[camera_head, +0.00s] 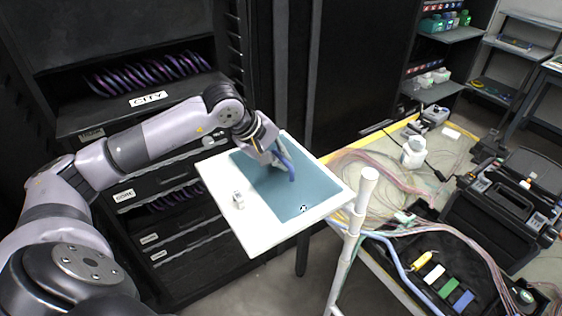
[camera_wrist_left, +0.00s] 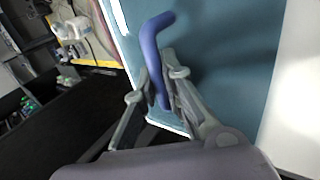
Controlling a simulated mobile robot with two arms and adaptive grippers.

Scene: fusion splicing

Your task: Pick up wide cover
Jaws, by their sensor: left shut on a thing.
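My left gripper (camera_head: 277,158) is low over the blue-green mat (camera_head: 312,187) of a white-edged board. It is shut on a bent blue tube (camera_head: 291,171), which may be the wide cover. In the left wrist view, the two fingers of my left gripper (camera_wrist_left: 157,86) are on either side of the blue tube (camera_wrist_left: 152,42); its bent end sticks out past the fingertips over the mat (camera_wrist_left: 225,65). I cannot tell whether the tube touches the mat. My right gripper is in neither view.
A small white piece (camera_head: 238,200) lies on the board's white edge, and a small black-and-white piece (camera_head: 304,209) is near its front corner. A white post (camera_head: 350,235) stands just right of the board. A workbench with cables, a white bottle (camera_head: 414,152) and a black case (camera_head: 515,215) is to the right.

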